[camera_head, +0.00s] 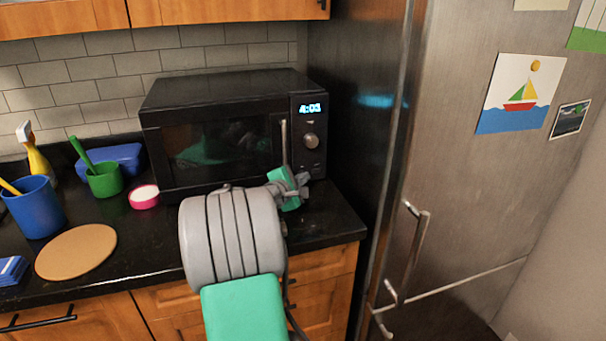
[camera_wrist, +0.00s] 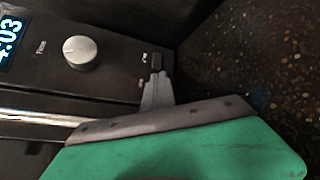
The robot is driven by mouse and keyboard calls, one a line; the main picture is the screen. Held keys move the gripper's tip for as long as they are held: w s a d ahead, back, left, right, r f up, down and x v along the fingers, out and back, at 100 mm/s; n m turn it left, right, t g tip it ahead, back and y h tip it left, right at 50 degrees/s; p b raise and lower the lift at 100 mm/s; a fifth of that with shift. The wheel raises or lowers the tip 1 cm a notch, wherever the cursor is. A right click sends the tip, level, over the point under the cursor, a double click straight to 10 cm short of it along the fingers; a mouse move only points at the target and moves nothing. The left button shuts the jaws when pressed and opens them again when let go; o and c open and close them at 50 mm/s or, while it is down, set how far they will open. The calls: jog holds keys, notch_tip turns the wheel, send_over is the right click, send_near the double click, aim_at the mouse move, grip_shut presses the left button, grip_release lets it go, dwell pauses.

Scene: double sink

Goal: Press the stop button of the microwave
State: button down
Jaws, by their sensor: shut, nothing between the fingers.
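The black microwave (camera_head: 225,150) stands on the counter against the tiled wall, its door closed and its clock reading 4:03. Its control panel is on the right, with a round silver knob (camera_head: 311,141) below the clock. In the wrist view the panel is turned sideways, with the knob (camera_wrist: 80,52) at left and small markings near my fingers. My gripper (camera_head: 303,183) is shut and empty at the lower part of the panel. In the wrist view its fingertips (camera_wrist: 156,66) lie over the panel's lower end. They hide part of the button area; I cannot tell whether they touch it.
The vertical door handle (camera_head: 284,140) is just left of the panel. A steel fridge (camera_head: 460,170) stands close on the right.

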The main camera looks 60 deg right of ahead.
dwell(0.3)
jog(key=shift+s+a, duration=0.5)
jog(key=shift+s+a+p, duration=0.55)
jog(key=shift+s+a, duration=1.2)
jog(key=shift+a, duration=0.05)
